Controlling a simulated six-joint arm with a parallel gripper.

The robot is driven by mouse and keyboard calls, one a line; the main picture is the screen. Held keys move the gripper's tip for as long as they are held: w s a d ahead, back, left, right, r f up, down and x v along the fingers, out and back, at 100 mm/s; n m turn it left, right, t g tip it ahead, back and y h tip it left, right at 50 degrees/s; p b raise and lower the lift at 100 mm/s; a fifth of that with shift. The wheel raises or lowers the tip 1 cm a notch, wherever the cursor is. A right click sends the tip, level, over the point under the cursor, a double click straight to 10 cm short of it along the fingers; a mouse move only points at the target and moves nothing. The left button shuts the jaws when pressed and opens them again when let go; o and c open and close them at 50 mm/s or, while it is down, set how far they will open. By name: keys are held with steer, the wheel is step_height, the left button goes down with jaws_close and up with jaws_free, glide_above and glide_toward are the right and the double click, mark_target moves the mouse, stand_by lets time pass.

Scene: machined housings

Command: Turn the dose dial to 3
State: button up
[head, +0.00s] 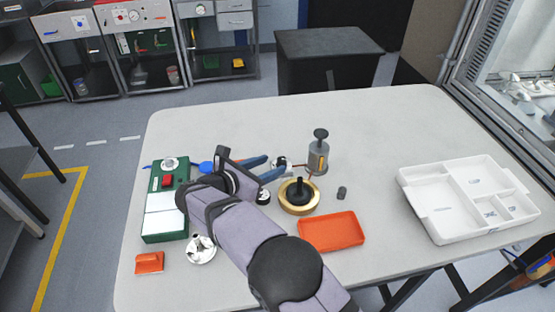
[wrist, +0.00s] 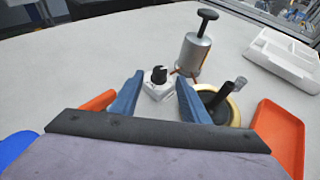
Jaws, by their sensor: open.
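A small white dial base with a black knob (wrist: 159,75) stands on the table between my fingers in the wrist view. It fits the dose dial, but I cannot read any numbers on it. In the head view the same dial (head: 281,161) shows just beyond my fingertips, partly hidden. My gripper (head: 270,167) is open with two blue fingers, low over the table. In the wrist view my gripper (wrist: 160,88) has a finger on each side of the dial, with nothing held. Contact with the knob cannot be told.
A grey cylinder with a black plunger (head: 318,155) stands close behind the dial. A brass ring with a black handle (head: 299,208), an orange tray (head: 331,232) and a green box (head: 154,224) are nearby. A white compartment tray (head: 425,205) lies right. The table's back is clear.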

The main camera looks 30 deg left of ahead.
mark_target(278, 162)
steer(key=shift+p+x, duration=0.75)
steer(key=shift+x, duration=1.45)
jaws_close()
